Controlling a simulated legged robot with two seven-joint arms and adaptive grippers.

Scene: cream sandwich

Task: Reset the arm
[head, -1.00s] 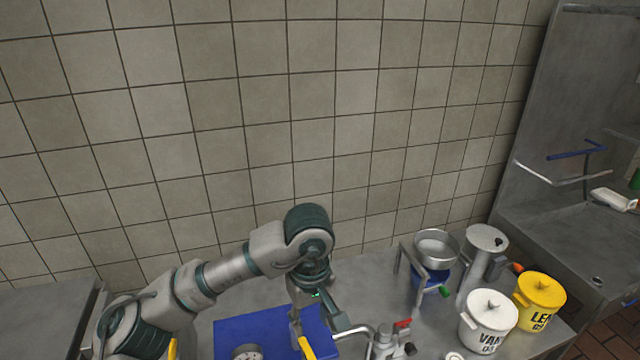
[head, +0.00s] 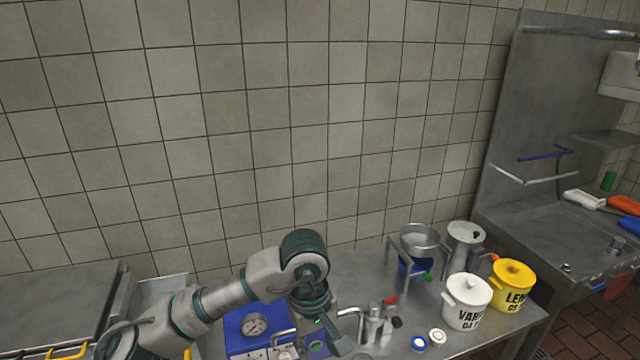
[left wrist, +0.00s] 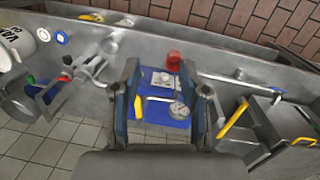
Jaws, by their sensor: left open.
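My left arm comes in from the lower left in the head view, over the steel counter (head: 375,268). My left gripper (head: 328,343) hangs by the blue machine (head: 241,342) with its round gauge (head: 254,324). In the left wrist view my left gripper (left wrist: 161,78) is open, its fingers apart. The blue machine (left wrist: 165,120) shows between and beyond the fingers, with a yellow handle (left wrist: 138,106) near the left one. I see nothing held. My right gripper is in neither view.
A metal tap fitting (head: 372,325) stands right of my gripper. Further right are a steel bowl (head: 420,238), a steel jug (head: 463,238), a white pot (head: 467,300) and a yellow pot (head: 513,285). A tiled wall (head: 240,130) rises behind the counter.

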